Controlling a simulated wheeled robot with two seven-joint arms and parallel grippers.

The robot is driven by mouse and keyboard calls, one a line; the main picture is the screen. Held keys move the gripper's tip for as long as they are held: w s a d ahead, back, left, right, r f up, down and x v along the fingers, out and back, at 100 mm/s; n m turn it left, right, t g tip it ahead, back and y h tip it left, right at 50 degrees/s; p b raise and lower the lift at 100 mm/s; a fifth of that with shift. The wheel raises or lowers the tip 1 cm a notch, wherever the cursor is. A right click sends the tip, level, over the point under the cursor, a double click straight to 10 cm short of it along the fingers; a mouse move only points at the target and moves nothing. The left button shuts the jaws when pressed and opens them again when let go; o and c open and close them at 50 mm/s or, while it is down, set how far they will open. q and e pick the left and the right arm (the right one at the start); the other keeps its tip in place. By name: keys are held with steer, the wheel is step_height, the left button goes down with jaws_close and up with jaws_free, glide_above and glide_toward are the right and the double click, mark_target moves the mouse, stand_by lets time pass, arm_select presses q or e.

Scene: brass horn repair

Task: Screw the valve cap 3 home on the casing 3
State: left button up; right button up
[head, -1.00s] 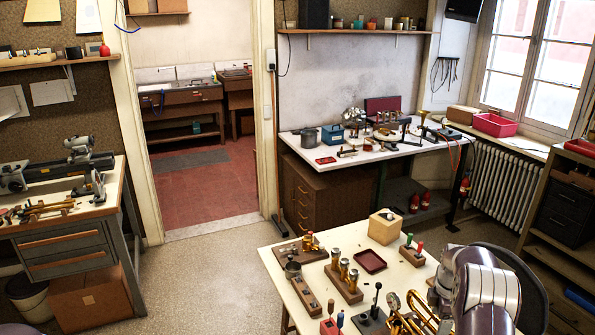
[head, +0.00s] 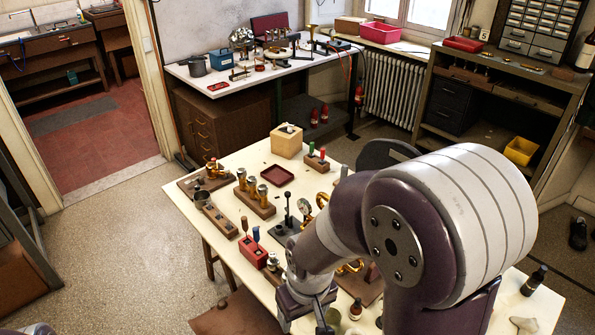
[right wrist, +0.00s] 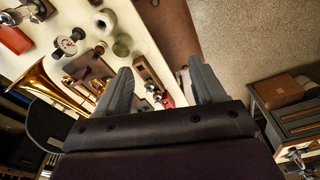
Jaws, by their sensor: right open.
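A wooden block (head: 255,205) on the work table holds three upright brass casings (head: 251,186) in a row. I cannot tell from the view which one is casing 3. I cannot make out valve cap 3 for sure; small parts sit on a board (head: 206,182) and in a narrow wooden rack (head: 220,217) left of the block. My right gripper (right wrist: 160,76) is open and empty, its two fingers apart above the table edge. In the head view its arm hides part of the table, and the gripper is low near the front edge. My left gripper is not in view.
A dark red tray (head: 277,176) and a pale wooden box (head: 286,143) stand behind the casings. A black lever stand (head: 287,218) and a red block with handled tools (head: 252,251) stand nearer. A brass horn (right wrist: 42,82) shows in the right wrist view.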

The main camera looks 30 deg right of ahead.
steer(key=w+d+f+m+p, duration=0.1)
steer(key=w+d+f+m, duration=0.1)
steer(key=w+d, duration=0.6)
steer(key=w+d+f+m+p, duration=0.1)
steer(key=w+d+f+m, duration=0.2)
steer(key=w+d, duration=0.5)
steer(key=w+d+f+m+g+p, duration=0.1)
steer(key=w+d+f+m, duration=0.2)
steer(key=w+d+m, duration=0.2)
steer(key=shift+w+d, duration=0.5)
steer(key=shift+d, duration=0.4)
steer(key=shift+w+d, duration=0.55)
steer(key=shift+d, duration=0.4)
steer(key=shift+w+d, duration=0.5)
steer(key=shift+d, duration=0.4)
steer(key=shift+s+a+r+m+b, duration=0.3)
steer(key=shift+s+a+m+b, duration=0.2)
steer(key=shift+m+b, duration=0.1)
step_height(320, 180, down, 4)
steer(key=b, duration=0.4)
steer(key=shift+w+f, duration=0.1)
steer(key=shift+f, duration=0.05)
step_height(320, 180, down, 6)
steer(key=shift+w+d+r+p, duration=0.15)
steer(key=shift+p, duration=1.05)
steer(key=shift+f, duration=0.8)
